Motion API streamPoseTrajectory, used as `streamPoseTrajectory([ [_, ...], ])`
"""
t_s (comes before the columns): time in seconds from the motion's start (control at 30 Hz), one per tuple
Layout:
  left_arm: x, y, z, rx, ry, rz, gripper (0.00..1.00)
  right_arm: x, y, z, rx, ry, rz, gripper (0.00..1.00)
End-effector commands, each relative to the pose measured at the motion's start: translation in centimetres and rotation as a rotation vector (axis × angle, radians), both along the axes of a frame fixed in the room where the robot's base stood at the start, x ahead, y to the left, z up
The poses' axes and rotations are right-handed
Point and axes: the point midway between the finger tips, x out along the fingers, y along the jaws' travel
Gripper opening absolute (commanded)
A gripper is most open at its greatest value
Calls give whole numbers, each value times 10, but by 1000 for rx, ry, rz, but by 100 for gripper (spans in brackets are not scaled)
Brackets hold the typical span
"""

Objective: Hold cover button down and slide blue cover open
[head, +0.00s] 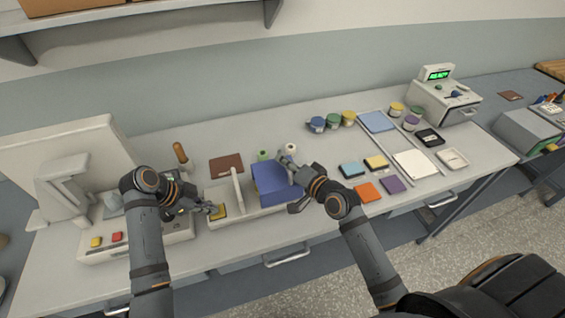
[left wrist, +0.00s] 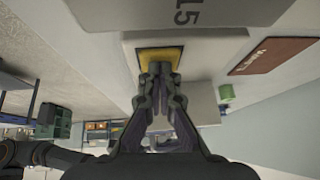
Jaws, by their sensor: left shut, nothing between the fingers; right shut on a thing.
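The blue cover (head: 271,184) sits over the right part of a white tray (head: 258,213) on the bench. The yellow cover button (head: 218,212) is at the tray's left end. My left gripper (head: 215,208) is shut with its fingertips at the button; in the left wrist view, the fingertips (left wrist: 159,70) overlap the yellow button (left wrist: 174,57), and whether it is pressed in is not clear. My right gripper (head: 292,168) is shut at the cover's right side, on what looks like its handle or edge, which the fingers mostly hide.
A white upright plate (head: 238,188) stands on the tray left of the cover. A white machine with red and yellow buttons (head: 117,237) is left of the tray. A brown card (head: 227,164) lies behind. Colored tiles (head: 366,192) lie to the right.

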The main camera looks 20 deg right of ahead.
Motion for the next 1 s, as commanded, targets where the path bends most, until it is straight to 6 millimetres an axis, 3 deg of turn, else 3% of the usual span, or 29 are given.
streamPoseTrajectory([
  [0.03, 0, 0, -1, 2, 1, 0, 0, 0, 0, -1, 1, 2, 1, 0],
  [0.07, 0, 0, -1, 2, 1, 0, 0, 0, 0, -1, 0, 2, 1, 16],
  [0.23, 0, 1, -1, 2, 1, 0, 0, 0, 0, -1, 0, 2, 1, 37],
  [0.57, 0, 1, -1, 2, 1, 0, 0, -4, -1, 0, -3, 1, 0, 37],
  [0.83, 0, 1, -1, 2, 1, 0, 0, -50, -16, 9, -9, 4, 6, 37],
  [1.0, 0, 0, -1, 2, 1, 0, 0, -65, -23, 14, -8, 2, 1, 37],
])
